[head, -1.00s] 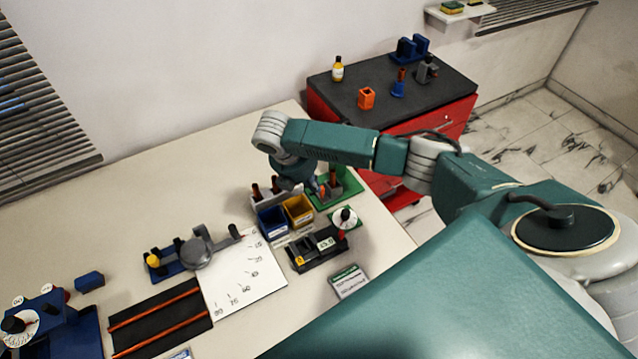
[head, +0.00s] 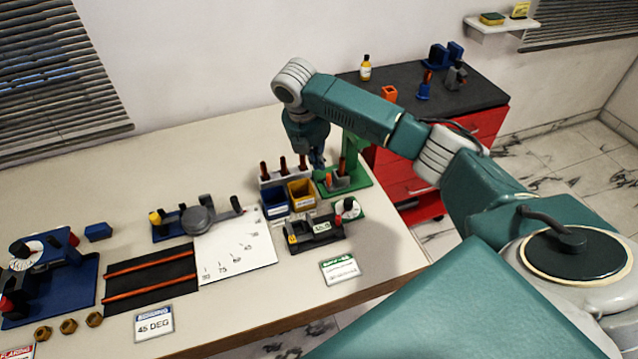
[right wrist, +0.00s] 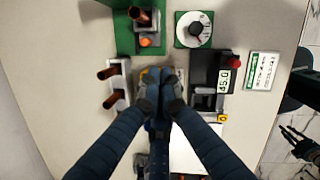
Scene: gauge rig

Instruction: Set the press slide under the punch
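The press (head: 356,150) is a green frame on a green base at the back right of the table. Its grey slide (head: 340,183) sits low on that base, with a copper-coloured tube upright in it and an orange knob at its front. In the right wrist view the slide (right wrist: 147,20) is at the top, with the orange knob (right wrist: 146,41) below. I cannot make out the punch clearly. My right gripper (head: 316,162) points down just left of the press, above the bins. In the wrist view its fingertips (right wrist: 160,92) meet, with nothing visible between them. My left gripper is out of view.
A blue bin (head: 275,203) and a yellow bin (head: 301,195) stand close beside the press. A rack with copper tubes (head: 283,170) is behind them. A black gauge with a readout (head: 318,232) and a white dial (head: 348,208) are in front. Table space behind is clear.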

